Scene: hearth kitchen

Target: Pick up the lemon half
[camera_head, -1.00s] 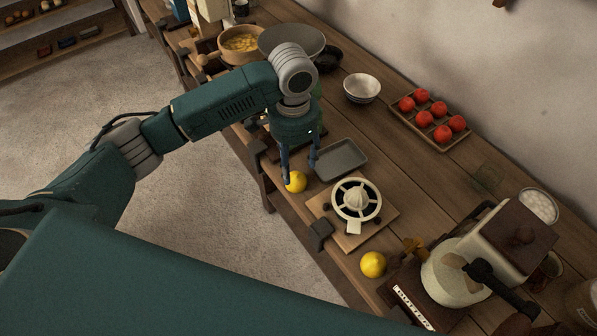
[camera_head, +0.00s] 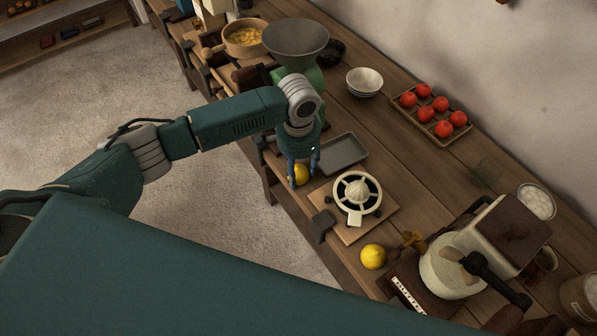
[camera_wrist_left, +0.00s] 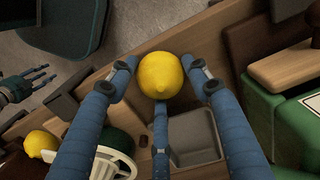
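A yellow lemon piece (camera_head: 301,175) sits near the front edge of the wooden counter; the wrist view also shows it (camera_wrist_left: 160,75). Only its rounded yellow side shows, so I cannot tell whether it is cut. My left gripper (camera_head: 303,178) is over it, pointing down. In the wrist view its blue fingers are apart, one on each side of the lemon and one below; I cannot tell whether they touch it. My right gripper (camera_wrist_left: 35,86) shows small at the wrist view's left edge, fingers spread and empty. It is not in the head view.
A grey tray (camera_head: 343,153) lies just behind the lemon. A juicer (camera_head: 373,196) stands on a wooden board right of it. A second lemon (camera_head: 373,257) lies farther right. A green scale-like device with a grey bowl (camera_head: 295,38) stands behind my left arm.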

